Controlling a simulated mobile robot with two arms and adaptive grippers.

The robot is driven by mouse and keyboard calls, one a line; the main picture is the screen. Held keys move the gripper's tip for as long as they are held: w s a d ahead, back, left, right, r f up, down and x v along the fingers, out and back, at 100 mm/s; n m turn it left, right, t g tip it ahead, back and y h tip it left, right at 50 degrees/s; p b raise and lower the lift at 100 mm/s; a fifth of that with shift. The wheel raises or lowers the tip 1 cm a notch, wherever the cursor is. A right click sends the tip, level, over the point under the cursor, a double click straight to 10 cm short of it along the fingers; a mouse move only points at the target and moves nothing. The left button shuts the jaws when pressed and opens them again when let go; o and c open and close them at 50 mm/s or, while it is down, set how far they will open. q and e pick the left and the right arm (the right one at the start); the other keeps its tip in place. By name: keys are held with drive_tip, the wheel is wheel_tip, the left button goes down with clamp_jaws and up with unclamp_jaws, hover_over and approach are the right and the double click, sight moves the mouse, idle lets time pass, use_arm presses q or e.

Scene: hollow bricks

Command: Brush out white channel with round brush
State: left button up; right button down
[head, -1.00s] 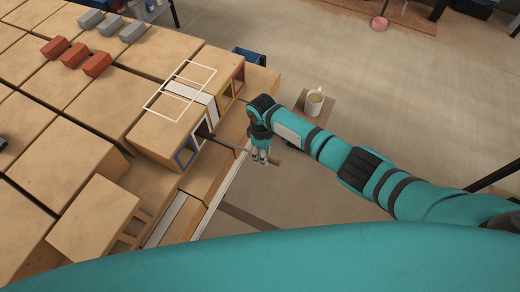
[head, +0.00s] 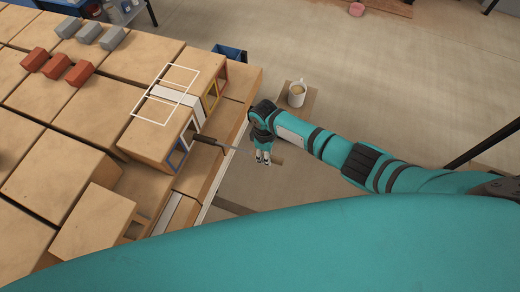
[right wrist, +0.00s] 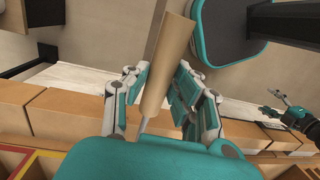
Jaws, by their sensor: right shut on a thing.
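My right gripper (head: 263,160) is shut on the wooden handle of the round brush. The handle (right wrist: 168,65) lies between its fingers in the right wrist view. The brush's dark round head (head: 207,140) points left, outside the bricks, with its tip close to the front of the white channel (head: 198,118). Whether the tip touches the frame is unclear. The white channel is a white-framed opening between the blue-framed (head: 176,155) and yellow-framed (head: 210,96) ones. My left gripper (right wrist: 272,103) shows small in the right wrist view, its fingers apart and empty.
A red-framed opening (head: 222,77) is beyond the yellow one. Red blocks (head: 56,66) and grey blocks (head: 90,33) lie on the bricks. A mug (head: 297,94) stands on a small stand to the right. A ledge (head: 205,172) runs before the openings.

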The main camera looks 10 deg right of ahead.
drive_tip(key=shift+s+d, duration=0.25)
drive_tip(key=shift+d, duration=0.1)
drive_tip(key=shift+s+d+r+p, duration=0.1)
drive_tip(key=shift+s+d+p, duration=0.3)
drive_tip(key=shift+s+d, duration=0.8)
drive_tip(key=shift+d, duration=0.35)
drive_tip(key=shift+s+d, duration=0.5)
drive_tip(key=shift+d, duration=0.35)
drive_tip(key=shift+s+d, duration=0.45)
drive_tip(key=shift+d, duration=0.35)
